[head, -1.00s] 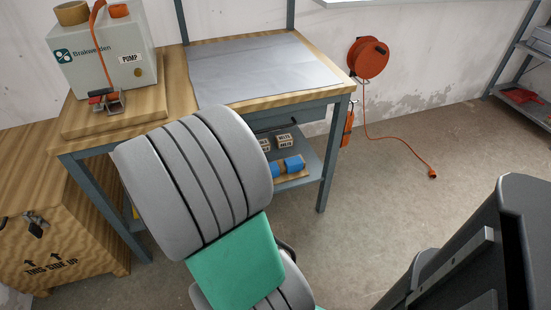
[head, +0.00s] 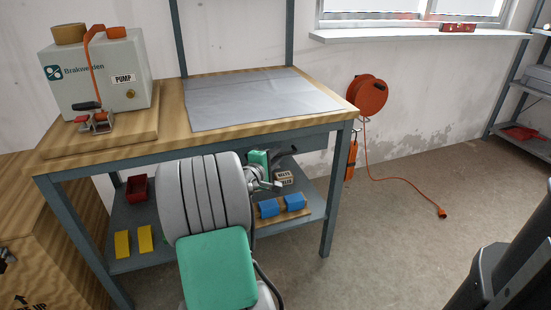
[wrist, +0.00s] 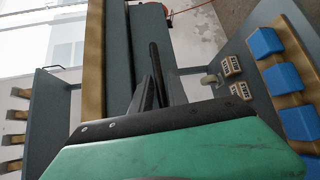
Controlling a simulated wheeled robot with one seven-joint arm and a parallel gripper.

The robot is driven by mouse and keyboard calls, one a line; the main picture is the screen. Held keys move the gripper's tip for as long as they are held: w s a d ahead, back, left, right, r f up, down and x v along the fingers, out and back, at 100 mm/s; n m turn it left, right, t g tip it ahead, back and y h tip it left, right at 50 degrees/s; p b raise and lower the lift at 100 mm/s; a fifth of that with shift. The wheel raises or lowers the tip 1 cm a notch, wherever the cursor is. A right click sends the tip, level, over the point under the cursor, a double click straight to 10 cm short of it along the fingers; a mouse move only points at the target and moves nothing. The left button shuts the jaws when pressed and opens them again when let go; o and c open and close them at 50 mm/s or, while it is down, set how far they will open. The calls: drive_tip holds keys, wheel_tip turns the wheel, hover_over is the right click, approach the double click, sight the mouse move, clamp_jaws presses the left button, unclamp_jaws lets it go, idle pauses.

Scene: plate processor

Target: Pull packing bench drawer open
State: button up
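The packing bench (head: 165,115) has a wooden top and a blue-grey frame. Its drawer (head: 308,143) is a grey front under the right part of the top and looks shut. A dark bar handle (head: 289,151) shows on the drawer front, partly behind my gripper in the head view. In the wrist view the drawer front (wrist: 168,55) is grey beside the wooden top edge, with the handle (wrist: 155,68) standing just beyond my dark fingers. My gripper (wrist: 150,95) is close to the handle. Its finger gap and any contact are unclear.
On the lower shelf (head: 135,215) are a red bin (head: 137,187), yellow blocks (head: 144,239), blue blocks (head: 270,207) and small labelled boxes (head: 285,178). A wooden crate (head: 40,230) stands at left.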

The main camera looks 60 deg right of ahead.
drive_tip(key=shift+c, duration=0.4)
clamp_jaws()
idle(0.9)
